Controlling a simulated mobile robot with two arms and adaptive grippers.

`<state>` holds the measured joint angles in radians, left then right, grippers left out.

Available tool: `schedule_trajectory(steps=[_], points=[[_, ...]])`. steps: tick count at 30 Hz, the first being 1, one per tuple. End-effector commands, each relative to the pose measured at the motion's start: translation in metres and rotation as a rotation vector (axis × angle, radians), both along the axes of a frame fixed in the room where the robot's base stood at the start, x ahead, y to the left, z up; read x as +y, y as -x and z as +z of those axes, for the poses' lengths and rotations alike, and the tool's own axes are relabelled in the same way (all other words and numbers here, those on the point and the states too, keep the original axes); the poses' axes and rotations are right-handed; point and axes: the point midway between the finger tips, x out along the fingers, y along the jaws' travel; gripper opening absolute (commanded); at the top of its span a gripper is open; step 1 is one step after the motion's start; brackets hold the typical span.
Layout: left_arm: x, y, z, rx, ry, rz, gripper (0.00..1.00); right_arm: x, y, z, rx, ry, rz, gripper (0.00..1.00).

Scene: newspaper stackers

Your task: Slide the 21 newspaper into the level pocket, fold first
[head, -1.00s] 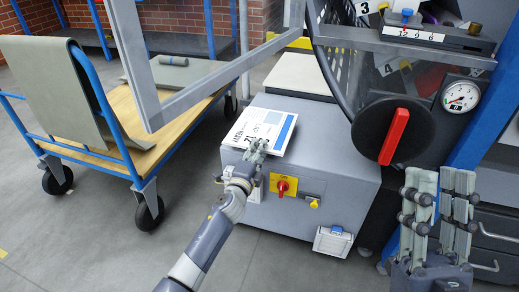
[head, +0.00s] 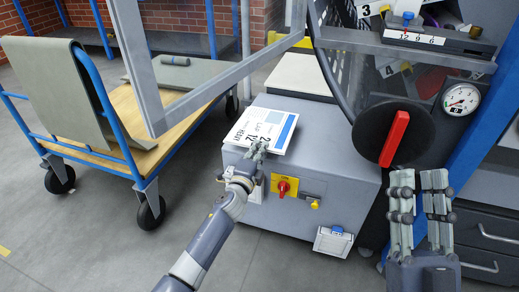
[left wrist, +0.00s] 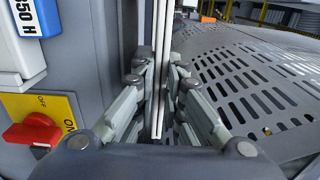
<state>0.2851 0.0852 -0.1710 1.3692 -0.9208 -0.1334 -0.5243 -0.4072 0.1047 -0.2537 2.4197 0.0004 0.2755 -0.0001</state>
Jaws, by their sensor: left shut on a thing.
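The white newspaper (head: 270,127), with a blue band and large dark print including 21, shows above the grey machine box. My left gripper (head: 258,150) is shut on its near edge. In the left wrist view the newspaper (left wrist: 162,60) is a thin pale edge between the fingers (left wrist: 160,100). My right gripper (head: 420,185) is empty at the lower right, fingers up with a gap between them. Numbered tags, 3 (head: 364,12) among them, show at the drum behind the clear guard. I cannot tell which pocket is the level one.
A framed clear panel (head: 215,85) hangs at the upper left. The grey box (head: 340,165) carries a red switch (head: 283,187). A blue-railed cart (head: 190,110) stands left.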

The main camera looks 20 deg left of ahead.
Motion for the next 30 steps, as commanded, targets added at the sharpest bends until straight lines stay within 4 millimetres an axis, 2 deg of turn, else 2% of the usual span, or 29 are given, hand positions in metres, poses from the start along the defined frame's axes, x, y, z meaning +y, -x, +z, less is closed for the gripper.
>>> schedule_trajectory(steps=[6, 14, 25, 28, 30], points=[[0.0, 0.0, 0.014, -0.002, -0.001, -0.001, 0.0, 0.002, -0.025, -0.033, 0.218, 0.062, -0.011, 0.31], [0.0, 0.0, 0.021, -0.002, -0.002, -0.001, 0.0, 0.001, -0.039, -0.072, 0.417, 0.117, -0.023, 0.31], [0.0, 0.002, 0.021, -0.002, -0.002, 0.001, 0.0, 0.0, -0.039, -0.076, 0.43, 0.121, -0.023, 0.31], [0.002, 0.013, 0.021, -0.001, -0.002, 0.007, 0.0, 0.0, -0.039, -0.075, 0.43, 0.121, -0.023, 0.31], [0.004, 0.027, 0.022, -0.001, -0.002, 0.012, 0.0, 0.0, -0.039, -0.075, 0.43, 0.12, -0.024, 0.31]])
